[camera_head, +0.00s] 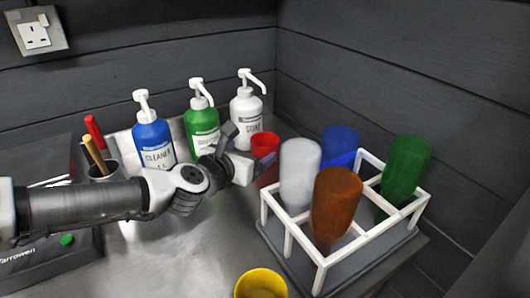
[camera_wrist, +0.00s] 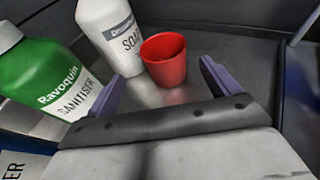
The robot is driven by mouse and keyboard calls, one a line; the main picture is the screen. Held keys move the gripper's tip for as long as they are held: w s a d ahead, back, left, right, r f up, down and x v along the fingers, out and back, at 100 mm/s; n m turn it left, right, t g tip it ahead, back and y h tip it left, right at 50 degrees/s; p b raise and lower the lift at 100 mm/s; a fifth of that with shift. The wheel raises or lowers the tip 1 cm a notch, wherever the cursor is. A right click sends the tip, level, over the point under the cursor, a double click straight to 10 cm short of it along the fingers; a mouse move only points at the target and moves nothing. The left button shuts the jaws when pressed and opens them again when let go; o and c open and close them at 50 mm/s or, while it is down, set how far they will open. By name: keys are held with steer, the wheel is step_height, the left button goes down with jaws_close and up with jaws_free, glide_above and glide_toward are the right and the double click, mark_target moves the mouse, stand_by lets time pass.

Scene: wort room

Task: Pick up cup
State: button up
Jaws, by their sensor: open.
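A red cup (camera_head: 265,146) stands upright on the metal worktop, in front of the white soap bottle and left of the bottle rack. In the wrist view the red cup (camera_wrist: 163,60) is ahead, between and beyond the purple fingertips. My gripper (camera_wrist: 160,78) is open and empty, and it points at the red cup. In the head view my gripper partly hides the cup's lower left side. A second cup, yellow (camera_head: 261,285), stands at the front edge of the picture, partly cut off and away from my gripper.
Blue (camera_head: 152,138), green (camera_head: 202,122) and white (camera_head: 246,108) pump bottles stand along the back. A white-framed rack (camera_head: 291,244) holds several coloured bottles on the right. A pot (camera_head: 104,166) with red and tan sticks is at left.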

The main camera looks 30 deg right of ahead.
mark_target(270, 136)
steer(key=d, duration=0.1)
steer(key=w+d, duration=0.1)
steer(key=d, duration=0.1)
steer(key=d+p, duration=0.1)
steer(key=shift+w+d, duration=0.2)
steer(key=shift+w, duration=0.1)
steer(key=shift+w+d+f, duration=0.15)
steer(key=shift+w+d, duration=0.1)
steer(key=shift+d, duration=0.05)
steer(key=c, duration=1.1)
steer(key=shift+r, duration=0.2)
